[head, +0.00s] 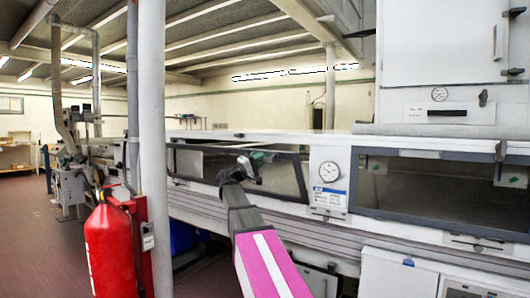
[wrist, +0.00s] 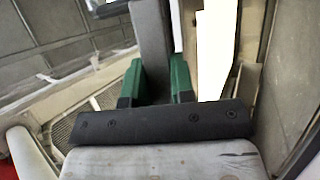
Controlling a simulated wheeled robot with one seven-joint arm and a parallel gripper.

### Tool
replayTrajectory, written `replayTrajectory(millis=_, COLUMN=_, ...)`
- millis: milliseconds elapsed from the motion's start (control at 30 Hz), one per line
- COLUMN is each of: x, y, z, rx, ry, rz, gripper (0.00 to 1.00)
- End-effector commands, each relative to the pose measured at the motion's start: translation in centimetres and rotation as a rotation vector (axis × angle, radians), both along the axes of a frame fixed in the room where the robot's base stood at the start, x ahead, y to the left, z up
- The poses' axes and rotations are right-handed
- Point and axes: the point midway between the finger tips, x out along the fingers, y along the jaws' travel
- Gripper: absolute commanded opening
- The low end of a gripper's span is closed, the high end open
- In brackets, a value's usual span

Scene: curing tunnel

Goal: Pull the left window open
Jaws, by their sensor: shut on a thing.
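The left window (head: 285,178) is a dark-framed pane in the long white machine, left of a round gauge. Its right side slants outward at the bottom; I cannot tell how far it stands open. My gripper (head: 252,164) is at its upper edge, in front of the pane, and my arm hides part of the window. In the wrist view, the green fingers of my gripper (wrist: 156,80) are closed on both sides of a dark grey bar (wrist: 150,40), which seems to be part of the window's frame or handle. The exact contact is hidden in the head view.
A round gauge (head: 329,172) on a white panel separates the left window from a right window (head: 440,190). A white post (head: 151,120) and a red fire extinguisher (head: 110,250) stand at the left. The floor (head: 40,240) beyond them is open.

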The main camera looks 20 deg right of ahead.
Motion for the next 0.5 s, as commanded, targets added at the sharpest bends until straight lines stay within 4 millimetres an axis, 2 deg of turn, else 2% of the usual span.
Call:
replayTrajectory(millis=33, x=-0.8, y=0.8, z=-0.7, rx=-0.03, ry=-0.02, rz=0.001, gripper=0.0)
replayTrajectory(millis=267, x=-2.5, y=3.1, z=-3.5, rx=-0.149, ry=-0.114, rz=-0.001, gripper=0.0)
replayTrajectory(millis=500, x=-4.3, y=5.3, z=-6.9, rx=-0.15, ry=-0.116, rz=0.001, gripper=0.0)
